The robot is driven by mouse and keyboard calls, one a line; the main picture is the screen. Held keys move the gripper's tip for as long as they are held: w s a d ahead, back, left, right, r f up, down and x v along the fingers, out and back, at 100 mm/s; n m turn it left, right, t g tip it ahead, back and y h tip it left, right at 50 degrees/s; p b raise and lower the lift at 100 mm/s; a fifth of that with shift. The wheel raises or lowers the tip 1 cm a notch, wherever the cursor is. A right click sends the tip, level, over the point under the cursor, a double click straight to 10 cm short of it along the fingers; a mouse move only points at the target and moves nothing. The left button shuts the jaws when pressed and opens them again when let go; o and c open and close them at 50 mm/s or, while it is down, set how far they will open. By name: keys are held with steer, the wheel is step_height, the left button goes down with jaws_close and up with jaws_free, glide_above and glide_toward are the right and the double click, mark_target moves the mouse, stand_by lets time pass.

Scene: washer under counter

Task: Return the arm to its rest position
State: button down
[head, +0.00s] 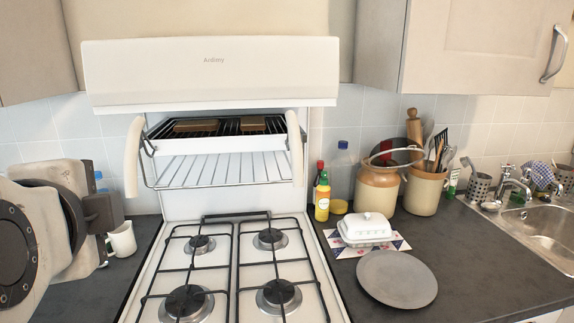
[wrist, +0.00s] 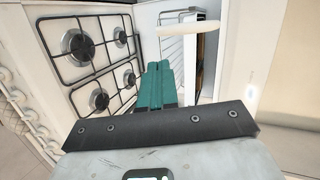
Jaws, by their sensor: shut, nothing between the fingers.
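My arm shows at the left edge of the head view as large pale and dark links, in front of the left counter. My gripper's fingers are not visible in the head view. In the wrist view my gripper (wrist: 160,70) shows its two teal fingers side by side, pressed together, with nothing between them. The fingers point toward the white cooker, with the hob at left and the grill rack beyond them.
The hob (head: 234,262) has several burners, below a grill (head: 222,170) with a rack. A white mug (head: 121,240) stands on the left counter close to my arm. At right are a butter dish (head: 366,228), a grey plate (head: 397,278), jars and a sink (head: 548,225).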

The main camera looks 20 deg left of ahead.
steer(key=w+d+f+n+h, duration=0.25)
steer(key=w+d+f, duration=0.45)
steer(key=d+f, duration=0.5)
steer(key=w+d+f+n+h, duration=0.1)
steer(key=w+d+f+h, duration=0.2)
steer(key=w+d+f, duration=0.6)
steer(key=s+d+f+n+g+h, duration=0.1)
steer(key=s+d+f+g+h, duration=0.15)
steer(key=d+f, duration=0.7)
steer(key=s+d+f+n+g+h, duration=0.1)
steer(key=s+d+f, duration=0.35)
steer(key=d, duration=0.75)
steer(key=s+d+f+n+g, duration=0.1)
steer(key=s+d+f+g, duration=0.1)
steer(key=s+d+f, duration=0.5)
steer(key=s+d+f+n+g, duration=0.2)
steer(key=s+d+f, duration=0.6)
steer(key=s, duration=0.7)
steer(key=d+g, duration=0.1)
steer(key=d, duration=0.1)
steer(key=shift+s+d, duration=0.3)
steer(key=shift+d, duration=0.05)
steer(key=shift+a+g, duration=0.1)
steer(key=shift+g, duration=0.15)
